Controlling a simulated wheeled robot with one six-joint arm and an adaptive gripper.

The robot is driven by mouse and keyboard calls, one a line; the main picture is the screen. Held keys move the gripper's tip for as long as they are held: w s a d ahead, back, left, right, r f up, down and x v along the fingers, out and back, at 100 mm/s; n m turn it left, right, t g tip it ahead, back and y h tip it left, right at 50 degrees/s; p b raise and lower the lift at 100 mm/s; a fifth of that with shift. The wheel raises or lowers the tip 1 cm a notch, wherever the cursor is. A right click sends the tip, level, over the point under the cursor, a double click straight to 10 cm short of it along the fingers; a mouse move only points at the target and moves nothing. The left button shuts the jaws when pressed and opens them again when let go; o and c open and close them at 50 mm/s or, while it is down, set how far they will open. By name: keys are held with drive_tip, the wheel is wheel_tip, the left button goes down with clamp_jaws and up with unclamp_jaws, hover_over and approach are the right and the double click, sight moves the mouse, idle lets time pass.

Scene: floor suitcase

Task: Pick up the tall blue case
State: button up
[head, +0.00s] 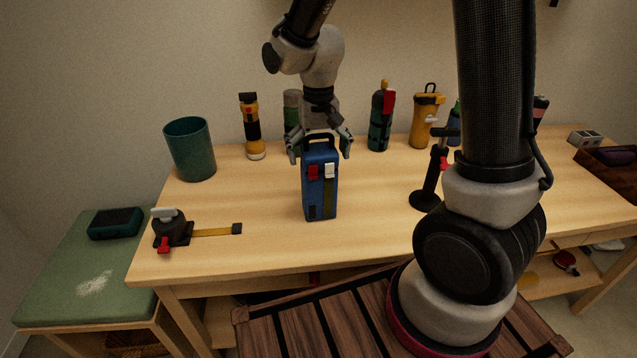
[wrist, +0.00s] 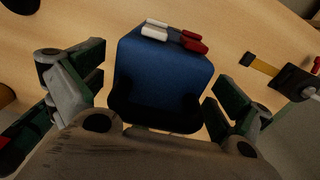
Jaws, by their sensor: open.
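The tall blue case (head: 320,190) stands upright on the wooden table, with a black handle on top and red and white latches on its front. My gripper (head: 320,152) is above and around its top, pointing down, with its fingers open on either side. In the wrist view the blue case (wrist: 162,70) lies between the two open fingers, and my gripper (wrist: 155,100) shows a gap on both sides. The black handle is close below the palm. I cannot tell whether the palm touches it.
A green cup (head: 190,149), a yellow-black flashlight (head: 251,125), a green bottle (head: 380,120) and a yellow canister (head: 425,118) stand behind. A black stand (head: 430,185) is to the right. Table around the case is clear.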

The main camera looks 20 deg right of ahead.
drive_tip(key=shift+f, duration=0.5)
drive_tip(key=shift+c, duration=0.2)
drive_tip(key=c, duration=1.9)
